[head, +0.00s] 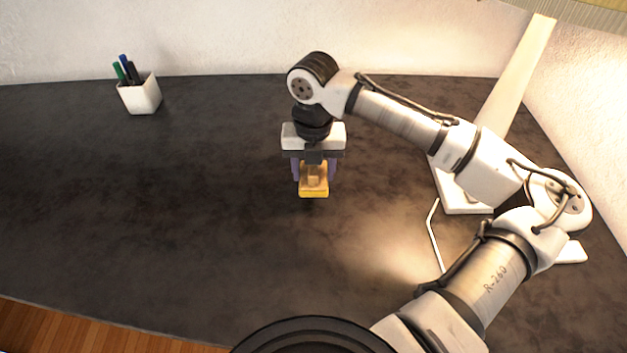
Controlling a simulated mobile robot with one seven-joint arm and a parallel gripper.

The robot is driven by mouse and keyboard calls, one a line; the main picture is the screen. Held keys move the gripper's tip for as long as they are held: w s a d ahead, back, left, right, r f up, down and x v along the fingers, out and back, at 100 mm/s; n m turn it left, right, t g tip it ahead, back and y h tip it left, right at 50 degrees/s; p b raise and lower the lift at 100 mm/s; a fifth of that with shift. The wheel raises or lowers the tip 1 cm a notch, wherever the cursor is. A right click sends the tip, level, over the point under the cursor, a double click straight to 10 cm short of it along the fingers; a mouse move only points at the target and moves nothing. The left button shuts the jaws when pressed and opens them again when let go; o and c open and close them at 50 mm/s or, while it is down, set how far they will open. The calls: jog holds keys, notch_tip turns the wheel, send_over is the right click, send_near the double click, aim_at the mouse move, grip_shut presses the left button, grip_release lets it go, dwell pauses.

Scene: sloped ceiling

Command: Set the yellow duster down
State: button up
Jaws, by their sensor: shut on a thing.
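The yellow duster (314,191) is a small yellow block with a tan upper part, in the middle of the head view. My gripper (313,177) points down from above and is shut on the duster, with a finger on each side of it. The duster is over the dark tabletop (200,190). I cannot tell for sure whether its underside touches the table; a small dark shadow shows just below it. The gripper's fingers hide part of the duster's upper sides.
A white cup (141,96) with several pens stands at the back left. A white desk lamp (507,85) stands at the right, partly behind my arm, with its cable (434,235) on the table. The table's left and middle are clear. Walls close the back and right.

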aim_at(314, 184)
jog(key=shift+f, duration=2.2)
jog(key=shift+f, duration=0.15)
jog(key=o, duration=0.9)
notch_tip(314, 184, up, 12)
jog(key=shift+r+b, duration=0.2)
jog(key=shift+b, duration=0.25)
jog(key=shift+f, duration=0.1)
